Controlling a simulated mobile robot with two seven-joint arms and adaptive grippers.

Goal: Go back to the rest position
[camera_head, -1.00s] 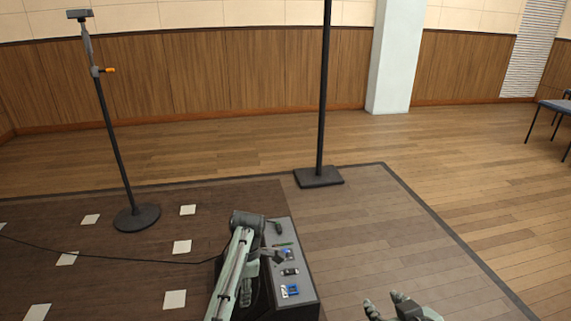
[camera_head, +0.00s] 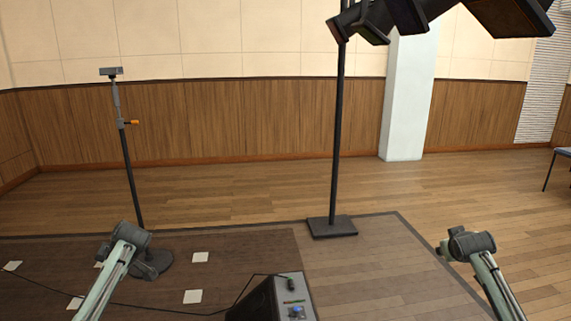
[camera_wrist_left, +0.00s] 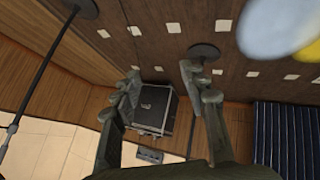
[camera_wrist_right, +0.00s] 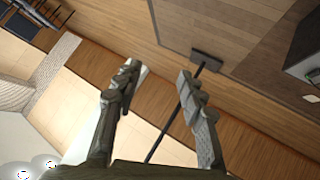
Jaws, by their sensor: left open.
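My left arm (camera_head: 115,262) is raised at the lower left of the head view, left of the control box (camera_head: 262,304) and apart from it. My right arm (camera_head: 482,264) is raised at the lower right. Neither arm's fingers show in the head view. In the left wrist view my left gripper (camera_wrist_left: 160,74) has its fingers apart, with nothing between them but the far background. In the right wrist view my right gripper (camera_wrist_right: 158,72) also has its fingers apart and empty. The box's sloped panel carries a blue knob (camera_head: 296,312); its lower part is cut off. The box's edge also shows in the right wrist view (camera_wrist_right: 304,58).
A thin stand with a round base (camera_head: 127,165) is at the left. A black pole on a square base (camera_head: 333,227) stands mid-view, with dark lamps (camera_head: 450,12) overhead. A cable (camera_head: 165,311) runs to the box. A black case (camera_wrist_left: 152,108) shows in the left wrist view.

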